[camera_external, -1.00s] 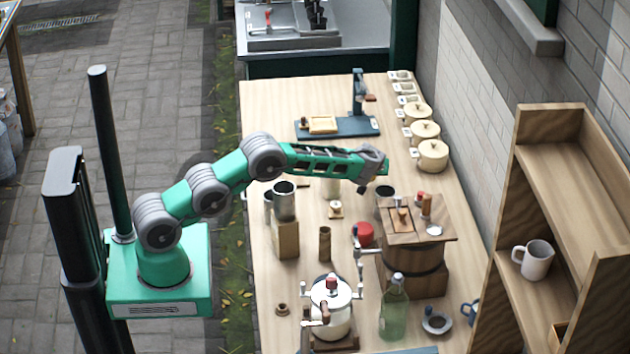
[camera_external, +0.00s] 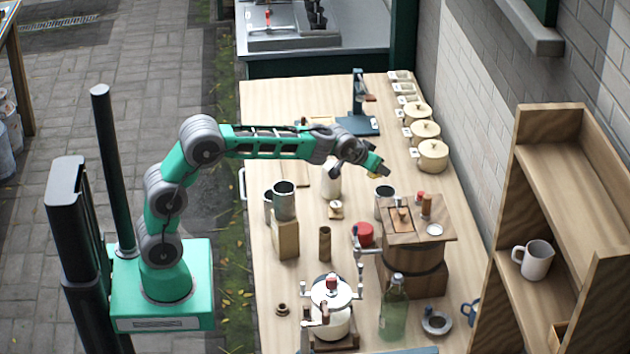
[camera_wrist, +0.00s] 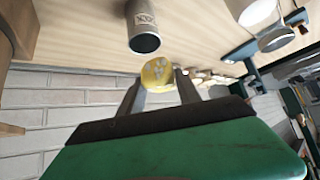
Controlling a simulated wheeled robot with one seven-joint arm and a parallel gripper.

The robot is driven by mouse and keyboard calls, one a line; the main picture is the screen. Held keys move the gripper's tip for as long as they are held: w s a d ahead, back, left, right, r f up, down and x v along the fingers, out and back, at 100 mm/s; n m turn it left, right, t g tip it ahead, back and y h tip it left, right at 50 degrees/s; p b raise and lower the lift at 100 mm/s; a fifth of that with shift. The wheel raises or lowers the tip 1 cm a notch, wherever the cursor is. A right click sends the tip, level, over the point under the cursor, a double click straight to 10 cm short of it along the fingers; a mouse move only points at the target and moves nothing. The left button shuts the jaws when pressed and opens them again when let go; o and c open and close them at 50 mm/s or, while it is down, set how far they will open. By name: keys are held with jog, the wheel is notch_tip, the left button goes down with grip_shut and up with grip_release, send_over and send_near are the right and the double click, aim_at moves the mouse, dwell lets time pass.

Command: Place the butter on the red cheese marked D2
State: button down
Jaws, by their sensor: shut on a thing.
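My gripper (camera_external: 380,170) is shut on the butter, a small rounded yellow piece (camera_wrist: 157,74) that sits between its two fingertips in the wrist view. In the external view the butter shows only as a small yellow patch (camera_external: 374,176) at the fingertips. The gripper is held above the table, behind the wooden barrel stand. A red round block (camera_external: 364,233), which looks like the red cheese, lies on the table left of that barrel. It is apart from the gripper, and no D2 mark can be read on it.
The barrel stand (camera_external: 415,255) has small items on top. A dark-topped can (camera_external: 385,193) stands behind it; a metal can (camera_wrist: 143,25) shows close in the wrist view. A white churn (camera_external: 331,310), a green bottle (camera_external: 394,310) and a wooden shelf (camera_external: 540,120) are nearer.

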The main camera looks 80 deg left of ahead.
aim_at(364, 228)
jog(key=s+d+m+t+h+b, duration=0.2)
jog(key=s+d+m, duration=0.15)
jog(key=d, duration=0.55)
jog(key=f, duration=0.3)
jog(key=f+p, duration=0.1)
jog(key=f, duration=0.3)
jog(key=s+f, duration=0.1)
jog(key=f, duration=0.2)
jog(key=shift+d+f, duration=0.1)
jog(key=shift+f, duration=0.3)
jog(key=c, duration=0.8)
grip_release()
jog(key=shift+c, duration=0.2)
jog(key=shift+r+p, duration=0.1)
jog(key=shift+p, duration=0.2)
jog(key=shift+s+r, duration=0.1)
jog(key=shift+r, duration=0.15)
jog(key=b+v, duration=0.1)
jog(key=v, duration=1)
jog(key=shift+s+r, duration=0.2)
jog(key=shift+r, duration=0.1)
